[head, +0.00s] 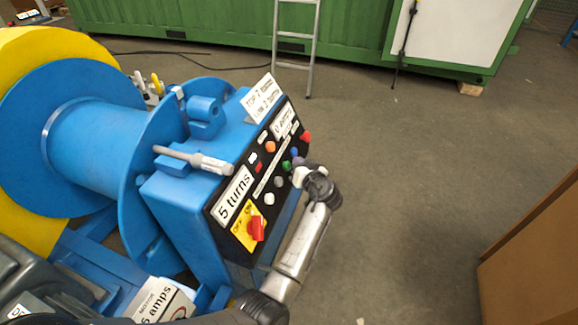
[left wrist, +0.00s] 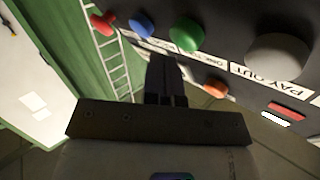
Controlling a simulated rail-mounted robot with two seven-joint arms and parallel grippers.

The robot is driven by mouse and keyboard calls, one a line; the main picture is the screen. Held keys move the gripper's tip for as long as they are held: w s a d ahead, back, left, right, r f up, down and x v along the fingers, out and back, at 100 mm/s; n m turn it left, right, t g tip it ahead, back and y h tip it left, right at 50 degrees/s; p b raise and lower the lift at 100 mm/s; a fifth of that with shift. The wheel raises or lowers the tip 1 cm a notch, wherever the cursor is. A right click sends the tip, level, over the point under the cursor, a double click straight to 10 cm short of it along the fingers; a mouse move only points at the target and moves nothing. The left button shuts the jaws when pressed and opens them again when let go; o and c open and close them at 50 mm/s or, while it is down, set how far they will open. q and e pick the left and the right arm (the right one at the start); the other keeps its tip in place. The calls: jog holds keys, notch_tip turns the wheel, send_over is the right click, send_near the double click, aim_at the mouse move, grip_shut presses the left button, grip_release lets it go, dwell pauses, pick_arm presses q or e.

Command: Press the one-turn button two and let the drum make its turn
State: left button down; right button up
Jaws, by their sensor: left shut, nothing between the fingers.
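The blue drum (head: 95,125) stands at the left in the head view, with no visible blur. The black control panel (head: 225,210) slopes along the blue cabinet beside it. My left gripper (head: 302,174) is shut and empty, its tips close over the panel's right edge. In the left wrist view its dark fingers (left wrist: 165,72) end beside a green button (left wrist: 187,33) and a white label, partly hidden. A blue button (left wrist: 141,25) and a red one (left wrist: 103,23) sit further left, an orange one (left wrist: 215,88) lower right. I cannot tell contact, nor which is button two.
A grey-white knob (left wrist: 275,55) stands by the "PAY OUT" label. A red rotary switch (head: 256,228) is at the panel's near end, beside the "5 turns" sign (head: 232,194). A ladder (head: 296,45) leans on a green container (head: 230,28). Floor right of the panel is clear up to a brown box (head: 535,260).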

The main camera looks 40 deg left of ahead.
pick_arm(q)
jog(key=shift+s+a+f, duration=0.1)
jog(key=shift+a, duration=0.15)
